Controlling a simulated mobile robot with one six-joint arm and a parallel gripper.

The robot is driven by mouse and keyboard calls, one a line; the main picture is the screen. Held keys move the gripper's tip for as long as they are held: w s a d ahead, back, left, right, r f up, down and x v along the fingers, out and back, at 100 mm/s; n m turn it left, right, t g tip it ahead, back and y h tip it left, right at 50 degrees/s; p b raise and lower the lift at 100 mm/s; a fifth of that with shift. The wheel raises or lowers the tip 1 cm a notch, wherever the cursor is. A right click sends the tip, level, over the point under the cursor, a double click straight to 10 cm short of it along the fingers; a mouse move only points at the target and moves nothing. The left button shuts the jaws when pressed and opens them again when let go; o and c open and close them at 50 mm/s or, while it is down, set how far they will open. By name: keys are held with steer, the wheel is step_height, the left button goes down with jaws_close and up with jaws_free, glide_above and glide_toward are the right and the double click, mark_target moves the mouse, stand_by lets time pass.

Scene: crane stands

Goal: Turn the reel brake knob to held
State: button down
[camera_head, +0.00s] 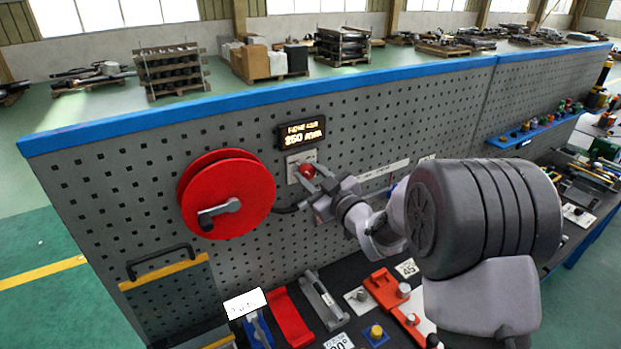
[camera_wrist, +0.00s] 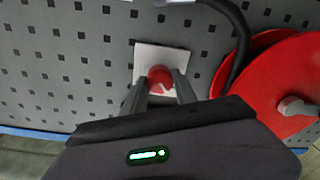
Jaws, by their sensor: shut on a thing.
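The reel brake knob (camera_head: 306,172) is a small red round knob on a pale square plate (camera_head: 292,161), fixed to the grey pegboard wall. In the wrist view the knob (camera_wrist: 160,77) shows a light pointer mark, and its pale plate (camera_wrist: 147,55) sits behind it. My gripper (camera_head: 308,176) reaches the knob from the right, with one finger on each side. In the wrist view my gripper (camera_wrist: 162,84) is shut on the knob. The red reel (camera_head: 245,180) with a grey crank handle (camera_head: 219,213) is left of the knob. Lettering on the plate is too small to read.
A lit display (camera_head: 302,133) hangs just above the knob. A black cable (camera_head: 287,210) runs between the reel and my gripper. A black handle (camera_head: 160,261) is at lower left. The bench below holds a red block (camera_head: 291,316) and several fixtures.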

steer(key=m+b, duration=0.1)
steer(key=b, duration=0.1)
steer(key=m+b, duration=0.1)
steer(key=m, duration=0.1)
steer(key=shift+f+b, duration=0.25)
steer(key=shift+b, duration=0.15)
steer(key=m+b, duration=0.3)
steer(key=m, duration=0.2)
steer(key=shift+d+r, duration=0.1)
steer(key=m+b, duration=0.1)
steer(key=m, duration=0.3)
steer(key=shift+w+m+t+b, duration=0.1)
steer(key=shift+m+t+b, duration=0.35)
steer(key=shift+m, duration=2.15)
steer(key=shift+r, duration=0.1)
steer(key=c, duration=1)
jaws_free()
steer(key=shift+o, duration=0.2)
